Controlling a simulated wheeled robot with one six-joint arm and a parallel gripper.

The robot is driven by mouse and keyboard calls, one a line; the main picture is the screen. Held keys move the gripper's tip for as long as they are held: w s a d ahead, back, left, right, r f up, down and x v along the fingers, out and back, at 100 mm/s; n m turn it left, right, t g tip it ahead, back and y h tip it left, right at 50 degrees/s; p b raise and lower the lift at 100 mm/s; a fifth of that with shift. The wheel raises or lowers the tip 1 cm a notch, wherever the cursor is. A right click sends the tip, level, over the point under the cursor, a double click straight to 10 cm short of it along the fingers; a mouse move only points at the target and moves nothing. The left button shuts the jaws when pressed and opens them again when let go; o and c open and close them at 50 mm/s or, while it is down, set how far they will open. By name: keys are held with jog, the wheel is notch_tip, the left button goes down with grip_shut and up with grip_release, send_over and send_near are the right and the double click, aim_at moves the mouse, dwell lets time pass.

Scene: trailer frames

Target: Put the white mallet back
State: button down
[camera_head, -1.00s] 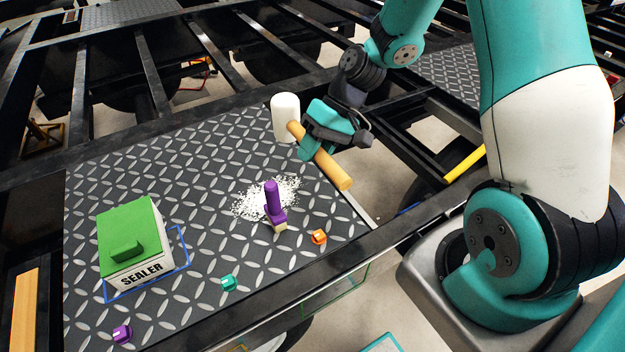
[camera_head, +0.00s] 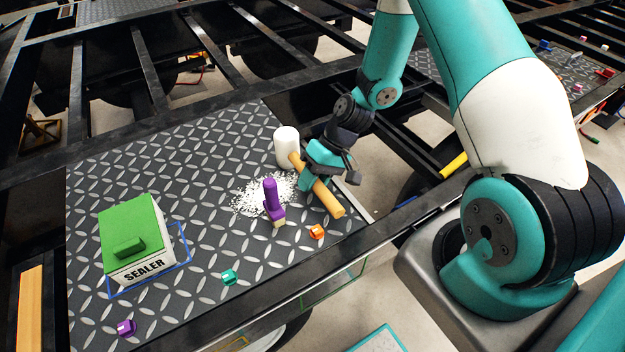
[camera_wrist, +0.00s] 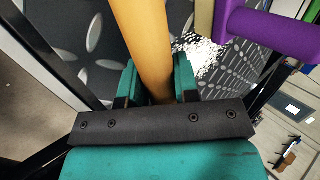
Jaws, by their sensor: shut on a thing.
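The white mallet has a white head (camera_head: 286,146) and a tan wooden handle (camera_head: 328,198). My gripper (camera_head: 308,180) is shut on the handle, between the head and the handle's end. The mallet is at the right part of the dark diamond-plate deck (camera_head: 130,175), its head toward the back and its handle end toward the front right. I cannot tell whether it touches the deck. In the wrist view the handle (camera_wrist: 147,45) runs between the two teal fingers; the head is out of that view.
Orange (camera_head: 317,232), teal (camera_head: 229,278) and purple (camera_head: 126,328) small pieces lie along the front.

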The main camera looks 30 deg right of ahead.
jog(key=shift+f, duration=0.15)
jog(key=c, duration=0.9)
grip_release()
jog(key=shift+o, duration=0.2)
jog(key=s+b+v, duration=0.1)
jog(key=b+v, duration=0.2)
jog(key=v, duration=0.8)
jog(key=s+a+r+n+h, duration=0.2)
jog(key=s+a+r+n, duration=0.15)
jog(key=a+r, duration=0.75)
jog(key=s+a+r+n, duration=0.1)
jog(key=s+a+r, duration=0.1)
jog(key=s, duration=0.2)
jog(key=s+a+r+n, duration=0.1)
jog(key=s+a+r, duration=0.1)
jog(key=s, duration=0.3)
jog(key=s+a+r+n+h, duration=0.1)
jog(key=s+a+r, duration=0.1)
jog(key=s, duration=0.3)
jog(key=shift+r+t, duration=0.3)
jog(key=shift+r, duration=0.1)
